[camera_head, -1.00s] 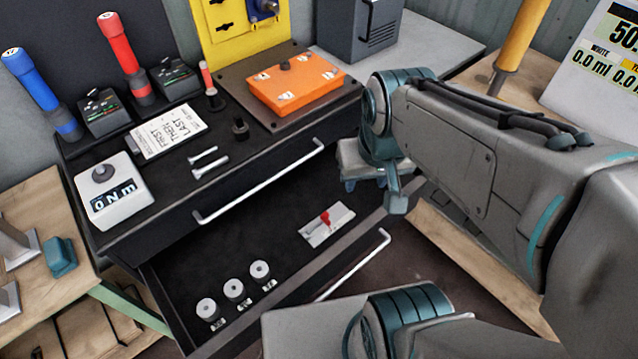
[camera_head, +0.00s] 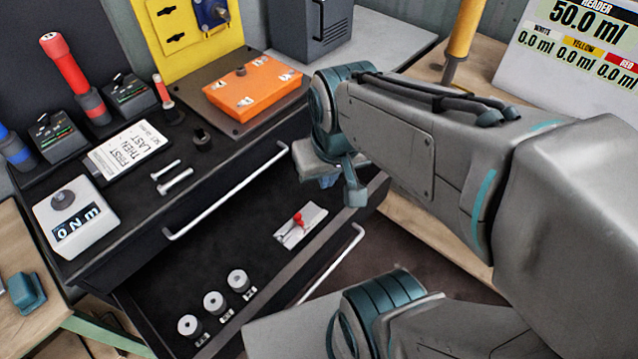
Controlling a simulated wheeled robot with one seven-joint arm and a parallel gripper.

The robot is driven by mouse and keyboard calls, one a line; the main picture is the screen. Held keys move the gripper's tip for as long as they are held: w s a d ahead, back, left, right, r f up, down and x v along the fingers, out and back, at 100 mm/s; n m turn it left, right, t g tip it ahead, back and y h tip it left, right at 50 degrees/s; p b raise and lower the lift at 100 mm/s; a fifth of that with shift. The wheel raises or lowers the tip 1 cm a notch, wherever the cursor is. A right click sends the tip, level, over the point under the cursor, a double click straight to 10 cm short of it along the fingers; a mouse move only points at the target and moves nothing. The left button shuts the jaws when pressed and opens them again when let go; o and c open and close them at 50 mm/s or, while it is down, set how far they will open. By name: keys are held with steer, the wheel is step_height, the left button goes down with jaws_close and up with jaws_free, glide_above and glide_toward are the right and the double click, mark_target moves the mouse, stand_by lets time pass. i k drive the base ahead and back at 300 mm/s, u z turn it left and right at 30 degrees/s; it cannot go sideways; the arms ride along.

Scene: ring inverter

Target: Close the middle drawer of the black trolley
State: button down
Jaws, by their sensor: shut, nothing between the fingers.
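The black trolley (camera_head: 110,210) stands at the left and centre, with a shut upper drawer whose silver handle (camera_head: 228,192) shows. Below it, a black drawer (camera_head: 205,270) is pulled out; whether others lie beneath is hidden. Its silver handle (camera_head: 336,262) is on the front at the right, partly covered by my lower arm. Inside are several grey-white cylinders and a white card with a red item. My gripper (camera_head: 328,181) is shut and empty, above the far right end of the open drawer, near its front panel. My wrist partly hides it, so contact is unclear.
On the trolley top are a 0 Nm meter (camera_head: 75,218), bolts (camera_head: 173,178), a white sign (camera_head: 126,150), an orange box (camera_head: 252,88) and screwdrivers. A wooden bench (camera_head: 30,235) is at left. A reader display (camera_head: 585,45) stands at upper right.

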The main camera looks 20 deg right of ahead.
mark_target(193, 299)
steer(key=u, duration=0.1)
steer(key=k, duration=0.35)
steer(key=z, duration=0.8)
